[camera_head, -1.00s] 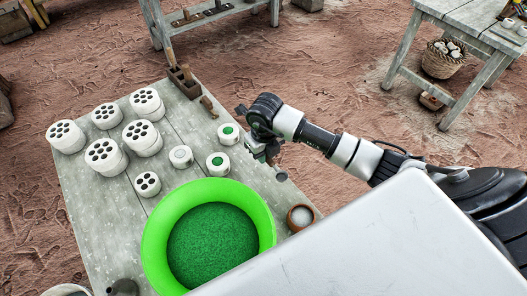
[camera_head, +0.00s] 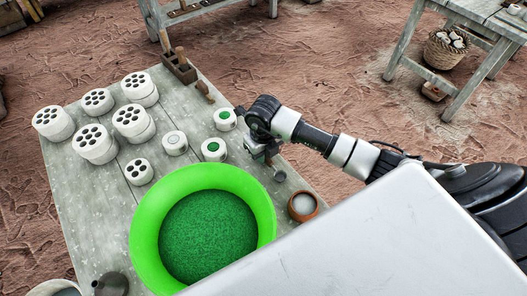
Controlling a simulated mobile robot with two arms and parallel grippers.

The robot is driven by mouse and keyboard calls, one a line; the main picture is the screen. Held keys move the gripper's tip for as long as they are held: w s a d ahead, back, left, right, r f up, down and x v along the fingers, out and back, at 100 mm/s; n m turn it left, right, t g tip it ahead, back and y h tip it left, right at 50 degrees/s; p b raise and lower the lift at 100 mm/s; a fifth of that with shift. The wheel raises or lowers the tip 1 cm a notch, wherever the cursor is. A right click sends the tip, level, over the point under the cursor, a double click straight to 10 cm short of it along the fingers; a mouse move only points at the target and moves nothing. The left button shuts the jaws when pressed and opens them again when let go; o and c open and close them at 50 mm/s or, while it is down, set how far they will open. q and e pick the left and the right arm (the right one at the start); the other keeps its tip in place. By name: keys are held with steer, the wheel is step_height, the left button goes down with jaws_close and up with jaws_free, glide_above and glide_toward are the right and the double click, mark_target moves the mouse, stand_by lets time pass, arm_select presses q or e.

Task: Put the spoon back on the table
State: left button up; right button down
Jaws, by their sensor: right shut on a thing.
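My right gripper (camera_head: 266,153) is over the right edge of the grey wooden table (camera_head: 95,215). It is shut on the spoon (camera_head: 280,176), whose small dark grey round end shows just below the jaws. The handle is mostly hidden by the gripper. I cannot tell whether the spoon touches the table. A small brown pot (camera_head: 303,206) with pale contents stands to the lower right of the spoon. My left gripper is out of view.
A large green basin (camera_head: 150,225) with green granules fills the table's near middle. White perforated cylinders (camera_head: 131,119) and white jars (camera_head: 214,149) stand behind it. A wooden tool block (camera_head: 178,68) is at the far end. Bare tabletop shows along the left.

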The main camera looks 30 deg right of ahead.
steer(key=shift+f, duration=0.15)
stand_by(0.5)
steer(key=shift+c, duration=2.1)
jaws_free()
steer(key=shift+r+p, duration=2.35)
steer(key=shift+r, duration=0.7)
steer(key=shift+s+f, duration=0.1)
steer(key=shift+f, duration=0.05)
